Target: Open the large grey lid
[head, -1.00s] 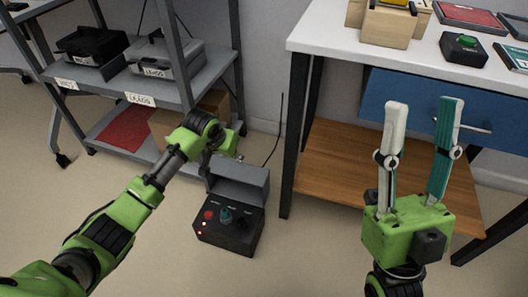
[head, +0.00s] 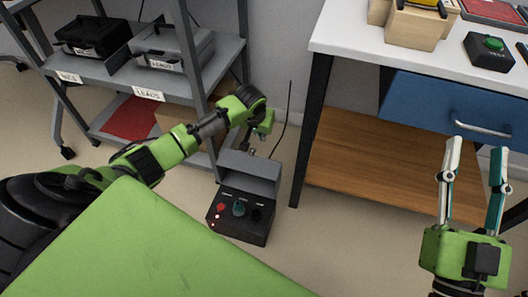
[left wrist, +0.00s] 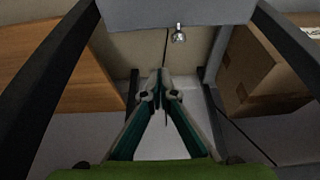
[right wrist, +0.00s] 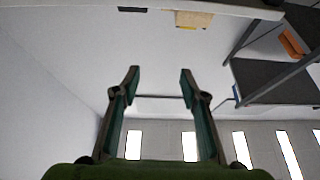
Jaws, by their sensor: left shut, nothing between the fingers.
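A black control box (head: 238,217) with a red button and dark knobs stands on the floor. Its grey lid (head: 250,172) is raised at the back of the box; how far it is open is hard to tell. A grey panel (left wrist: 180,13), apparently this lid, fills the top of the left wrist view, with a shiny metal knob (left wrist: 179,36) below its edge. My left gripper (head: 273,150) is just behind and above the lid, partly hidden. Its fingers (left wrist: 160,73) are shut and empty, apart from the knob. My right gripper (head: 476,145) is open and empty before the workbench.
A grey shelf unit (head: 210,60) stands at the left with a black case (head: 95,38) and a grey case (head: 170,45). A workbench (head: 345,35) with a blue drawer (head: 425,105) and wooden lower shelf (head: 360,160) stands at the right. Floor in front of the box is clear.

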